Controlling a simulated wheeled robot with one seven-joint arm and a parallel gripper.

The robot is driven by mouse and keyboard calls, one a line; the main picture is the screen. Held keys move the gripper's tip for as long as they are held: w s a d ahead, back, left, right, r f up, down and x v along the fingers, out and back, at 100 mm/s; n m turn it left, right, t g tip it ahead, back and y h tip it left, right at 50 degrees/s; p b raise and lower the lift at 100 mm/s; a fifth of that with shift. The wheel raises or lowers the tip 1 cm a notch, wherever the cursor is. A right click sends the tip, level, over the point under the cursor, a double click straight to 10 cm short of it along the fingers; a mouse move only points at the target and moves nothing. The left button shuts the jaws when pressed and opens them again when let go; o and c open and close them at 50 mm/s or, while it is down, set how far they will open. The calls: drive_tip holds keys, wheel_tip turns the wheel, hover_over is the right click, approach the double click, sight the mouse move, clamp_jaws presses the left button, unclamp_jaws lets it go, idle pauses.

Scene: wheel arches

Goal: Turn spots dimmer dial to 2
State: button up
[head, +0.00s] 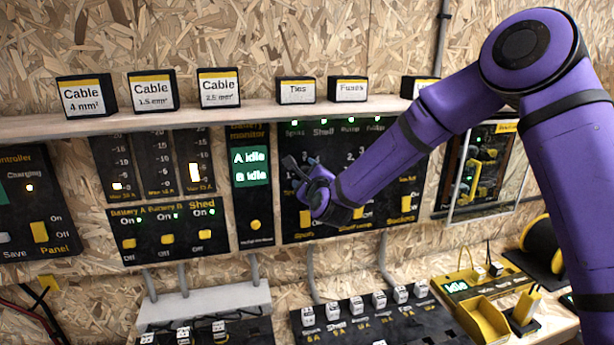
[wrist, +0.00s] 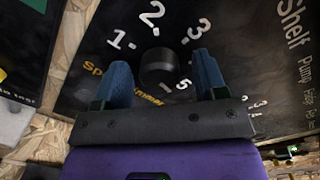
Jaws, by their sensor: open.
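The spots dimmer dial (wrist: 158,66) is a dark round knob on a black panel (head: 400,190). White numbers 1, 2, 3 and 5 show around it in the wrist view, with 2 above it. A yellow label, partly covered by a finger, runs below it. No pointer mark on the knob can be made out. My gripper (wrist: 160,64) is open, with one blue finger on each side of the knob; I cannot tell whether they touch it. In the head view my gripper (head: 303,168) is at the panel's left part and hides the dial.
A battery monitor (head: 251,190) reading "A idle, B idle" is left of the panel, beside breaker switches (head: 167,238). A shelf (head: 250,113) with labelled boxes runs above.

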drive_tip(key=c, duration=0.9)
